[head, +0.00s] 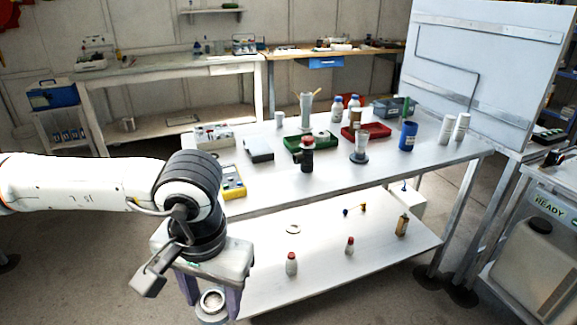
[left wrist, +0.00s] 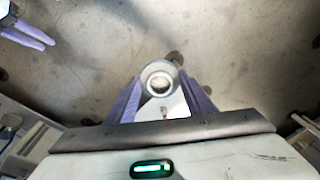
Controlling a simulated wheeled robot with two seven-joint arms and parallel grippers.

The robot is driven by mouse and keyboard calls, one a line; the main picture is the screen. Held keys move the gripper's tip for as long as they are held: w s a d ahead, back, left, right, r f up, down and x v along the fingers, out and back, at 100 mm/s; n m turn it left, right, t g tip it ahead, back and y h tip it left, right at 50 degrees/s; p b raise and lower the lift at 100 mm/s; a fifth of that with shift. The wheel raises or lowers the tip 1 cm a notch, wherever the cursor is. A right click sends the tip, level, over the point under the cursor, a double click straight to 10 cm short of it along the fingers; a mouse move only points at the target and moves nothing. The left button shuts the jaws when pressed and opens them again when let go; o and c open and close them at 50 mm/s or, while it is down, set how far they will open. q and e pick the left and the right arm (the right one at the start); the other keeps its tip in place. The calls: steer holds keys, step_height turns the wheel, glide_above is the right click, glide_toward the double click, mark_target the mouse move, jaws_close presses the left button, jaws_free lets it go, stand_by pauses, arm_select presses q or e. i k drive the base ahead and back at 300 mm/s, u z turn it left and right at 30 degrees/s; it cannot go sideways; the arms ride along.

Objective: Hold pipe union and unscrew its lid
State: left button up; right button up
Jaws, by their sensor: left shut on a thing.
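My left gripper (head: 210,292) hangs in front of the table's left part, its purple fingers pointing down. It is shut on the pipe union (head: 211,305), a grey, round piece with a ring-shaped rim and a pale centre. In the left wrist view the pipe union (left wrist: 160,72) sits between the two purple fingertips of the left gripper (left wrist: 160,92), above the floor. I cannot tell its lid apart from its body. My right gripper (left wrist: 30,32) shows only at the upper left of the left wrist view, apart from the union; its opening is unclear.
The white table (head: 265,192) holds bottles, a green tray (head: 290,142), a red tray (head: 381,131) and a yellow meter (head: 233,180). Its lower shelf (head: 325,265) carries small bottles. A whiteboard (head: 485,60) stands at the right. Floor is open below the left gripper.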

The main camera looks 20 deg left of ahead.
mark_target(362, 135)
steer(key=u, duration=0.8)
steer(key=i, duration=0.95)
steer(key=z, duration=1)
steer(key=i, duration=0.9)
steer(key=z, duration=0.2)
